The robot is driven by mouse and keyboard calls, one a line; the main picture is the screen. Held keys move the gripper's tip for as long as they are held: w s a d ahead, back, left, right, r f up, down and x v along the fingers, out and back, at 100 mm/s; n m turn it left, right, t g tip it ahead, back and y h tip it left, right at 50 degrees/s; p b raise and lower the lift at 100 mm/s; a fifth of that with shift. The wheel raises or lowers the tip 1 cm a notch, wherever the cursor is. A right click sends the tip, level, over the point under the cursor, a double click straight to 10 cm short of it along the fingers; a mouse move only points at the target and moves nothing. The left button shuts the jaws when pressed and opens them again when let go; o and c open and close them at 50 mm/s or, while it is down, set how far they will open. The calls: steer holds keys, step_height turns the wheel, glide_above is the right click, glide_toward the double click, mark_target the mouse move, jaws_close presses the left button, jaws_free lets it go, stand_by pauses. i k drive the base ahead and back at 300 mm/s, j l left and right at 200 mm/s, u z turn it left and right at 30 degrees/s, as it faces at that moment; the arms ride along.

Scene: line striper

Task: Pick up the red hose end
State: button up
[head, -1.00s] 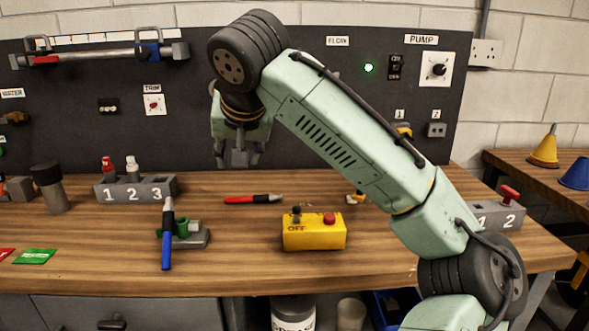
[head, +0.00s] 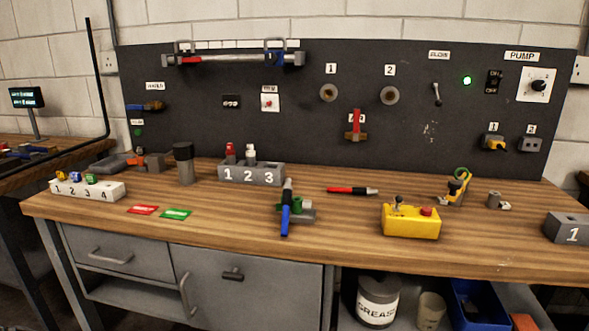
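A slim red rod with a black end (head: 353,190) lies flat on the wooden bench top (head: 150,236), right of centre; it looks like the red hose end. A similar blue rod with a black end (head: 287,212) lies to its left, across a small grey and green holder (head: 304,213). Nothing touches the red one. My gripper and arm are not in this view, so its opening and contents are hidden.
A yellow control box (head: 411,221) with a red button stands right of the red rod, nearer the bench front. A grey numbered block (head: 252,174) stands behind left. A black panel (head: 200,130) rises behind the bench. Bench around the red rod is mostly clear.

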mark_target(355, 190)
steer(key=i+j, duration=0.2)
steer(key=i+j+z, duration=0.1)
steer(key=j, duration=0.35)
steer(key=i+j, duration=0.25)
